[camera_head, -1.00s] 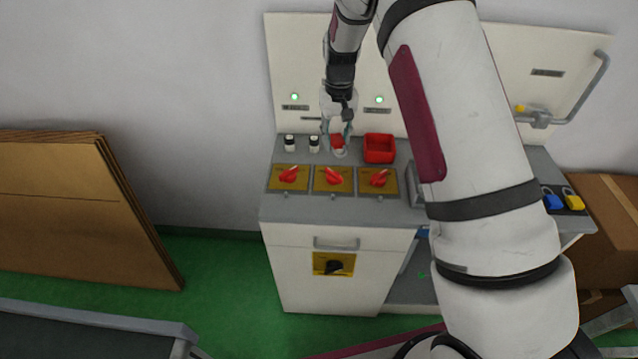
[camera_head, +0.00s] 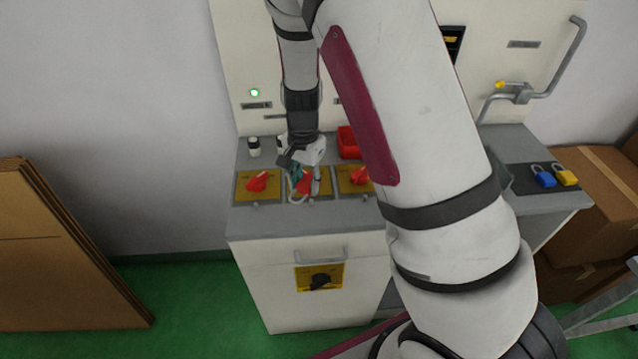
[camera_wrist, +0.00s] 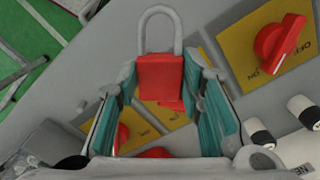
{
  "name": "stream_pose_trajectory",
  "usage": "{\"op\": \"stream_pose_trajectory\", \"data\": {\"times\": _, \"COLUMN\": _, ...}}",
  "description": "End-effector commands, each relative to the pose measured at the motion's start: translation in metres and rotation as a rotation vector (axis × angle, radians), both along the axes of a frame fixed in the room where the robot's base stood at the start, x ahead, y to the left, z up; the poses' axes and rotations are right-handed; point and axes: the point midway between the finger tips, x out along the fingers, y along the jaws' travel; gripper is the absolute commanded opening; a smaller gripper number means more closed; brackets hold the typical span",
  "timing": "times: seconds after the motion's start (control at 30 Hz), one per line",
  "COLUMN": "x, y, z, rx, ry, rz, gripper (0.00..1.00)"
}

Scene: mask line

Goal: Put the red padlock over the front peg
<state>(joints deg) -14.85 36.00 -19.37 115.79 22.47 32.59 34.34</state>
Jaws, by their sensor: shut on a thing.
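My gripper (camera_head: 303,188) is over the middle yellow plate on the grey counter. It is shut on the red padlock (camera_wrist: 160,77), whose body sits between the teal finger pads in the wrist view. The padlock's grey shackle points to the top of that view, beyond the fingertips. In the head view the gripper mostly hides the padlock.
Red knobs sit on the left plate (camera_head: 257,181) and right plate (camera_head: 358,176). A red bin (camera_head: 349,142) stands behind. Blue (camera_head: 543,177) and yellow (camera_head: 566,176) padlocks lie on a dark mat at the right. My arm hides the counter between.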

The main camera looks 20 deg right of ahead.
Motion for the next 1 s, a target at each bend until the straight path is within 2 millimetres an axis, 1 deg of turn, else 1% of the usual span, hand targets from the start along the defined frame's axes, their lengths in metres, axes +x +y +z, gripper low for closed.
{"op": "stream_pose_trajectory", "data": {"times": 0.03, "x": -0.005, "y": 0.0, "z": 0.004, "rx": -0.002, "ry": 0.003, "rz": -0.11, "gripper": 0.1}}
{"op": "stream_pose_trajectory", "data": {"times": 0.1, "x": -0.009, "y": -0.001, "z": 0.007, "rx": -0.003, "ry": 0.005, "rz": -0.284, "gripper": 0.1}}
{"op": "stream_pose_trajectory", "data": {"times": 0.6, "x": -0.037, "y": -0.007, "z": 0.022, "rx": -0.022, "ry": 0.013, "rz": -1.52, "gripper": 0.1}}
{"op": "stream_pose_trajectory", "data": {"times": 0.7, "x": -0.042, "y": -0.008, "z": 0.025, "rx": -0.023, "ry": 0.01, "rz": -1.739, "gripper": 0.1}}
{"op": "stream_pose_trajectory", "data": {"times": 0.83, "x": -0.046, "y": -0.01, "z": 0.027, "rx": -0.024, "ry": 0.006, "rz": -1.961, "gripper": 0.1}}
{"op": "stream_pose_trajectory", "data": {"times": 0.9, "x": -0.047, "y": -0.01, "z": 0.028, "rx": -0.023, "ry": 0.005, "rz": -2.045, "gripper": 0.1}}
{"op": "stream_pose_trajectory", "data": {"times": 1.0, "x": -0.048, "y": -0.011, "z": 0.029, "rx": -0.022, "ry": 0.004, "rz": -2.119, "gripper": 0.1}}
